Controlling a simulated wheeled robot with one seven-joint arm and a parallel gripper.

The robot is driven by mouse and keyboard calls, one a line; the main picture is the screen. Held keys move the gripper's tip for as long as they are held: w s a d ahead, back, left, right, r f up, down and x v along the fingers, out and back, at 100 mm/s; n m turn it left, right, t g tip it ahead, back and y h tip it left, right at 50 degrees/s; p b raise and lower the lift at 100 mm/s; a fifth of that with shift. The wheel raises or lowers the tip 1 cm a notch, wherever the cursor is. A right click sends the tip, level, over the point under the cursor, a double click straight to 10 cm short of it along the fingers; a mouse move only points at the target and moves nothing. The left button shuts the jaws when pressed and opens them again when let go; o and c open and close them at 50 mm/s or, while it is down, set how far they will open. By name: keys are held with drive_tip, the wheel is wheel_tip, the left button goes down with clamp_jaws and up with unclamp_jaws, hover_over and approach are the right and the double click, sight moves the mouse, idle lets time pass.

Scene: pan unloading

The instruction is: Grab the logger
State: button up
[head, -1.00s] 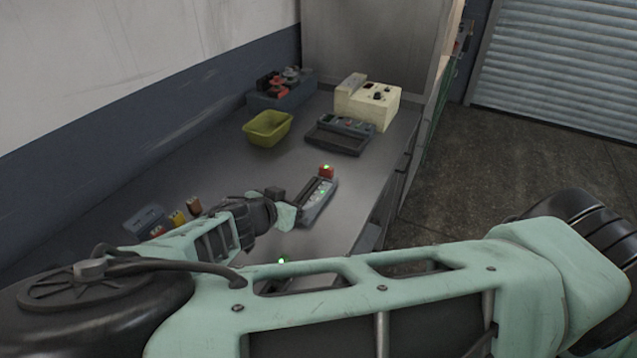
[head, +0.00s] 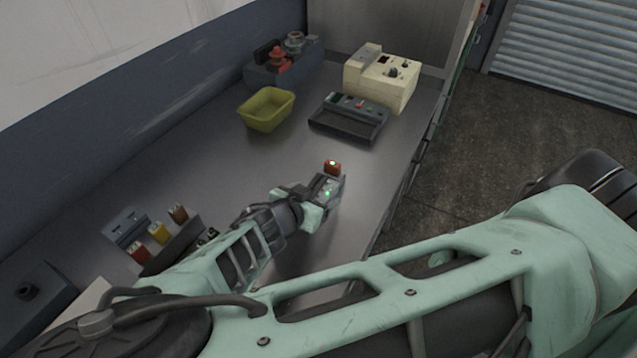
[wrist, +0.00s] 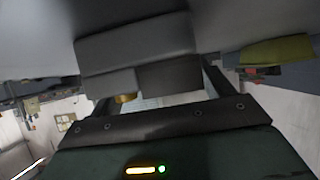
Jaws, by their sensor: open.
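A small red box with a lit top (head: 332,167) sits on the bench at the far end of a grey device (head: 329,186) with green lights. I cannot tell for certain which of these is the logger. My gripper (head: 308,203) is open at the near end of the grey device and hides part of it in the head view. In the wrist view a plain dark grey block (wrist: 135,50) fills the upper middle, close to the camera; I cannot tell what it is. Contact between my gripper and the device is not clear.
A yellow-green bin (head: 266,108), a dark tray with buttons (head: 348,118), a cream box (head: 383,78) and a blue-grey rack (head: 285,65) stand farther back. A holder with coloured pieces (head: 155,235) is at left. The bench (head: 200,160) between is clear.

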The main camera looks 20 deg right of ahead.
drive_tip(key=c, duration=1.3)
drive_tip(key=shift+d, duration=0.1)
